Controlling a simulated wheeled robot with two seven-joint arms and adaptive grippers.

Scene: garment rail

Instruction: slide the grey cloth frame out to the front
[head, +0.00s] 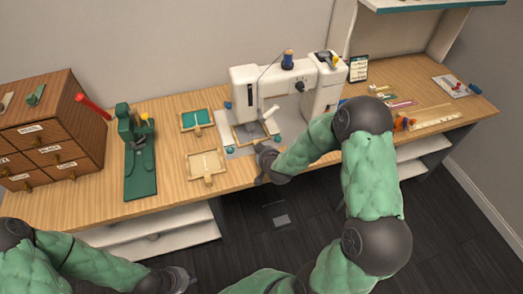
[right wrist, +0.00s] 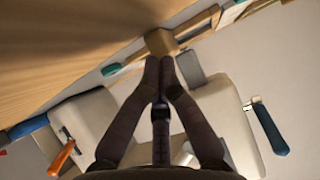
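The grey cloth frame (head: 238,136), a wooden-edged frame, lies on the bed of the white sewing machine (head: 262,92), under its head. My right gripper (head: 262,165) is at the frame's front side and hides part of it. In the right wrist view, my right gripper (right wrist: 159,62) has its fingertips together, right at a wooden block (right wrist: 160,42) that looks like the frame's handle. The block looks wider than the fingertips. I cannot tell whether anything thin is between them. My left gripper (head: 184,280) is low in front of the table, away from everything; its opening is unclear.
A teal cloth frame (head: 195,120) and a cream cloth frame (head: 205,165) lie left of the machine. A green press (head: 138,155) and a wooden drawer cabinet (head: 50,130) stand further left. Small tools and a ruler (head: 436,121) lie at right. Space before the table edge is open floor.

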